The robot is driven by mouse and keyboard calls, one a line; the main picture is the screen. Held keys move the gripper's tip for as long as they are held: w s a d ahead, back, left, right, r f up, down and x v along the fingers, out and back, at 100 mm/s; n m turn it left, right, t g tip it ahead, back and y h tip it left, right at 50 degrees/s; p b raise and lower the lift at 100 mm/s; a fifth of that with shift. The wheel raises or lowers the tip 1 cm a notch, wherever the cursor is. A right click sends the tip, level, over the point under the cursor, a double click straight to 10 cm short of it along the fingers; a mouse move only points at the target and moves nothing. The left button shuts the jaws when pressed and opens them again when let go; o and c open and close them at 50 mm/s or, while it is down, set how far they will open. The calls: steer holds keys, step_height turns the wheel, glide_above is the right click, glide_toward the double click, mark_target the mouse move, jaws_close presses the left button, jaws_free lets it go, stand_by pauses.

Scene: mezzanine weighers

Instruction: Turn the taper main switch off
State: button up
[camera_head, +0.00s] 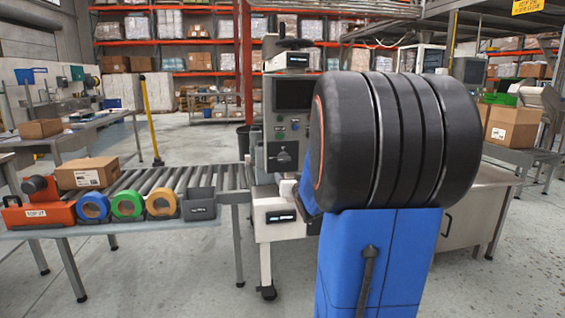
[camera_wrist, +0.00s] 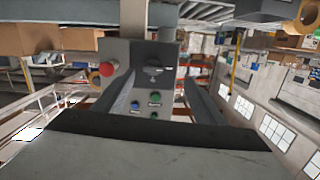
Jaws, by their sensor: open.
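The taper (camera_head: 263,187) is a grey machine at the end of a roller conveyor, with a dark screen and a control panel. Its main switch (camera_head: 284,157) is a dark rotary knob low on the panel, below small blue and green buttons. The wrist view is roughly upside down and shows the switch (camera_wrist: 153,70) on the grey panel, above the buttons in the picture. I cannot tell which way its handle points. My gripper (camera_wrist: 160,77) is open, its two fingers apart and facing the panel, with the switch between them in the picture. It looks empty. My arm hides the gripper in the head view.
A red mushroom button (camera_wrist: 106,69) sits beside the switch. A metal cabinet (camera_head: 480,205) stands right of the taper. Open floor lies in front of the conveyor.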

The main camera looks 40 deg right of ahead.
steer(key=s+r+h, duration=0.1)
steer(key=s+r, duration=0.1)
glide_toward(285, 158)
steer(key=shift+m, duration=0.3)
steer(key=x, duration=0.9)
steer(key=c, duration=1)
steer(key=shift+a+n, duration=0.1)
steer(key=shift+n, duration=0.5)
steer(key=shift+c, duration=0.3)
steer(key=o, duration=1.1)
steer(key=shift+c, duration=0.2)
